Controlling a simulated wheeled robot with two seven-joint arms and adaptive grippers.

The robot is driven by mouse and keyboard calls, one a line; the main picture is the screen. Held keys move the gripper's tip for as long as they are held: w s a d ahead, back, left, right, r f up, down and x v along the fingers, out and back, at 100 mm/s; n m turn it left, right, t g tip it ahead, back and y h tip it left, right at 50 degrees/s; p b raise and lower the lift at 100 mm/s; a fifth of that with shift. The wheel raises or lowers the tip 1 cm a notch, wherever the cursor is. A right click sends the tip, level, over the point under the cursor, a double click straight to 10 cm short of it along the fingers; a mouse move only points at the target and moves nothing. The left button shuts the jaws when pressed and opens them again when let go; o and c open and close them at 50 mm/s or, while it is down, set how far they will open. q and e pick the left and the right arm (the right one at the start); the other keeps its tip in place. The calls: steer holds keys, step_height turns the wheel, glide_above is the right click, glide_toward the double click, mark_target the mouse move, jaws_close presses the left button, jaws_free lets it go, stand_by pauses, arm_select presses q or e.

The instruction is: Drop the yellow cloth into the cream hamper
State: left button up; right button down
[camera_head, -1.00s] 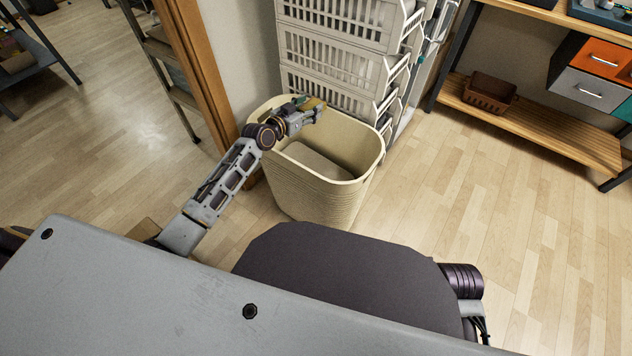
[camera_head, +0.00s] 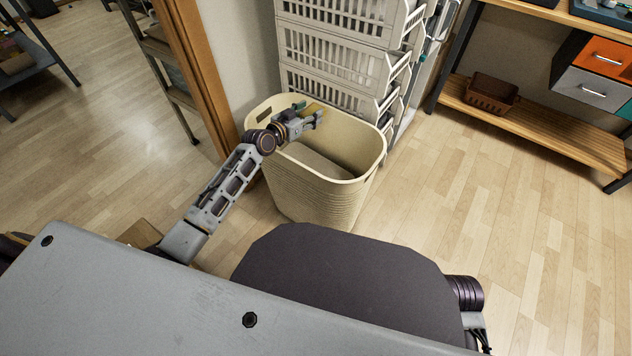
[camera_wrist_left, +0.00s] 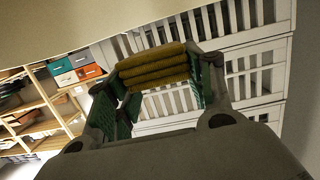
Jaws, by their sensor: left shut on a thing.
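The cream hamper (camera_head: 325,195) stands on the floor, its opening facing up. My left gripper (camera_head: 314,115) is over the back part of the hamper's opening. In the left wrist view, my left gripper (camera_wrist_left: 160,80) is shut on the folded yellow cloth (camera_wrist_left: 155,66), which sits between its two green-padded fingers. Only a little of the yellow cloth (camera_head: 314,106) shows in the head view, behind the fingers. A pale, curved surface, likely the hamper's wall (camera_wrist_left: 80,25), fills the top left of the wrist view. My right gripper is out of view.
White slatted crates (camera_head: 335,50) are stacked right behind the hamper. A wooden post (camera_head: 195,75) and wall stand to its left. A wooden shelf (camera_head: 540,125) with a brown basket (camera_head: 490,92) is at the right. The floor right of the hamper is clear.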

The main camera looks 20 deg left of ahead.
arm_select(q)
steer(key=o, duration=1)
steer(key=shift+s, duration=0.1)
steer(key=v, duration=1.1)
steer(key=shift+s+a, duration=0.2)
steer(key=shift+s, duration=0.15)
stand_by(0.5)
stand_by(0.5)
